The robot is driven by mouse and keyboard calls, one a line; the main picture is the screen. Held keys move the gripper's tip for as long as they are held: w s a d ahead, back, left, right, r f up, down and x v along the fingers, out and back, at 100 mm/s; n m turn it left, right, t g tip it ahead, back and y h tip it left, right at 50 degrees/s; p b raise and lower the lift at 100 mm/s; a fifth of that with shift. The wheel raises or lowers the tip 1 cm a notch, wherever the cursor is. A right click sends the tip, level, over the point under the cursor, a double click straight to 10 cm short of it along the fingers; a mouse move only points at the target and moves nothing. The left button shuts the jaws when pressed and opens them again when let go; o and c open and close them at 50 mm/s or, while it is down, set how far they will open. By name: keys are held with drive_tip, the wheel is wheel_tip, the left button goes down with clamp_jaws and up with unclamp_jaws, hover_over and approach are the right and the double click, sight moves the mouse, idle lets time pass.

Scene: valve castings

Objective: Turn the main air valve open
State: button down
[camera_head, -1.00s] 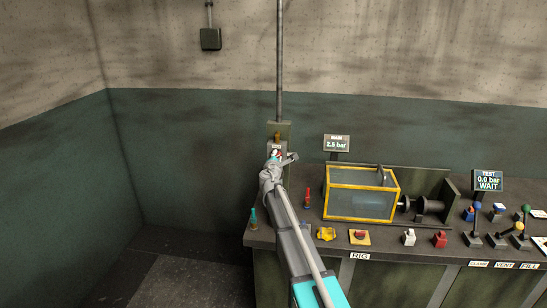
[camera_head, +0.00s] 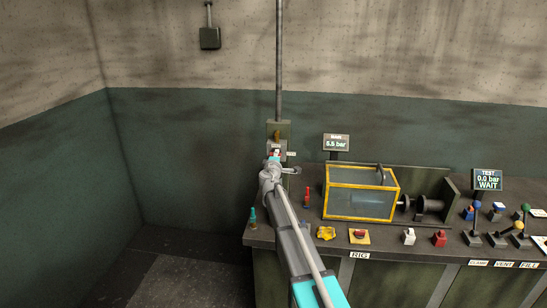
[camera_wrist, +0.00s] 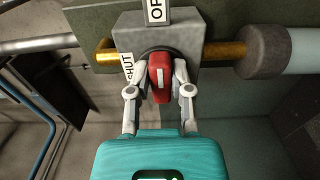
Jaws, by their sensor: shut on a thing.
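The main air valve is a grey block (camera_wrist: 130,28) on a brass pipe in the wrist view. Its red handle (camera_wrist: 160,88) sits between the two fingers of my gripper (camera_wrist: 160,70), which is shut on it. The white stripe on the handle points up, nearly in line with a partly cut-off label beginning "OP" (camera_wrist: 156,10). A "SHUT" label (camera_wrist: 127,66) is to the left. In the head view my gripper (camera_head: 275,156) is at the valve on the wall, largely hiding it. The MAIN display (camera_head: 336,143) appears to read 5.5 bar.
A bench right of my arm carries a yellow-framed tank (camera_head: 360,192), a red tool (camera_head: 307,196), a yellow part (camera_head: 326,233) and several small castings and levers. The TEST display (camera_head: 488,181) reads 0.0 bar, WAIT. The floor (camera_head: 190,270) at left is clear.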

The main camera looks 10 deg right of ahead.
drive_tip(key=shift+w+a+r, duration=0.1)
drive_tip(key=shift+w+a, duration=0.1)
drive_tip(key=shift+w, duration=0.2)
drive_tip(key=c, duration=0.6)
unclamp_jaws()
drive_tip(key=shift+s+r, duration=0.1)
drive_tip(key=shift+s, duration=0.05)
drive_tip(key=shift+o, duration=0.2)
drive_tip(key=shift+f, duration=0.2)
drive_tip(key=shift+s, duration=0.1)
drive_tip(key=shift+s+f, duration=0.1)
drive_tip(key=shift+s, duration=0.1)
drive_tip(key=v, duration=1.1)
drive_tip(key=shift+s, duration=0.15)
drive_tip(key=shift+a, duration=0.1)
